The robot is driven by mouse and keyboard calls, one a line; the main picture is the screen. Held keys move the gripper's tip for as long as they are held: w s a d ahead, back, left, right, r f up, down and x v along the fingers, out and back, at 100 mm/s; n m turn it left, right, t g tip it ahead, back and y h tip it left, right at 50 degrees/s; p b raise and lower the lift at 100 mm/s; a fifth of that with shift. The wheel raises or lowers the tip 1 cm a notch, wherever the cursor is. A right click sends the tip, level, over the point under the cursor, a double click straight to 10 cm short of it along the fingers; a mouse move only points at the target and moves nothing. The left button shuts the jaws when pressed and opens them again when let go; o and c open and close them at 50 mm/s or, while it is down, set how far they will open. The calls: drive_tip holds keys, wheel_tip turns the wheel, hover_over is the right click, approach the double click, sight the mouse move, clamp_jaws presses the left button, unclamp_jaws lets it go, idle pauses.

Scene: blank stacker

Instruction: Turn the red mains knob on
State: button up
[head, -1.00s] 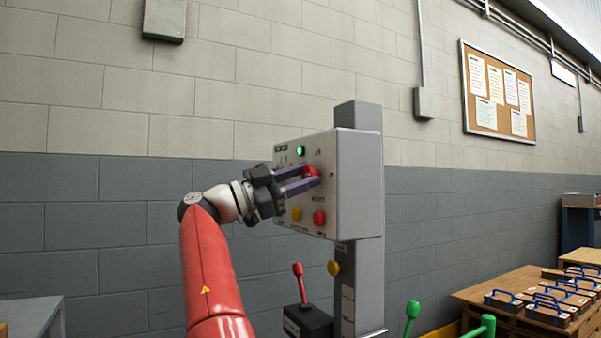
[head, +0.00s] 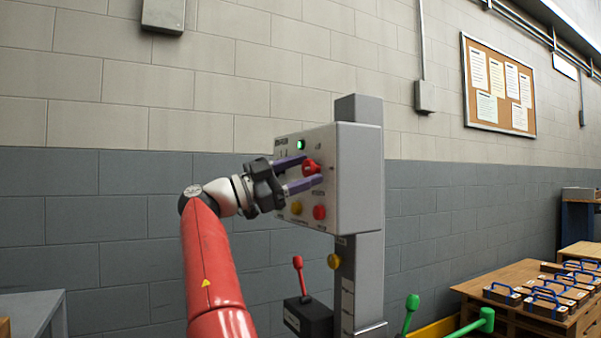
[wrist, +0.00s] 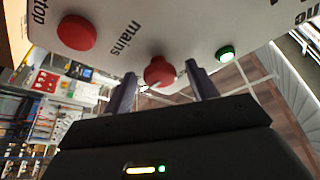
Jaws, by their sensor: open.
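The red mains knob (head: 310,167) is on the front of a grey control box (head: 360,180) on a post. It also shows in the wrist view (wrist: 159,72), by the printed word "mains". My gripper (head: 305,173) is open, its two purple fingers pointing at the panel. In the wrist view the fingers (wrist: 162,90) stand on either side of the knob, with gaps visible. A green lamp (head: 300,145) glows on the panel's upper left, and it also shows in the wrist view (wrist: 225,54).
Below the knob are a yellow button (head: 296,207) and a red button (head: 319,212). A black box with a red lever (head: 299,264) and green-knobbed levers (head: 411,304) stand lower down. A wooden table (head: 510,275) with several blue-handled blocks is at right.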

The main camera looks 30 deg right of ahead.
drive_tip(key=v, duration=0.7)
drive_tip(key=shift+a+f, duration=0.15)
drive_tip(key=shift+a, duration=0.25)
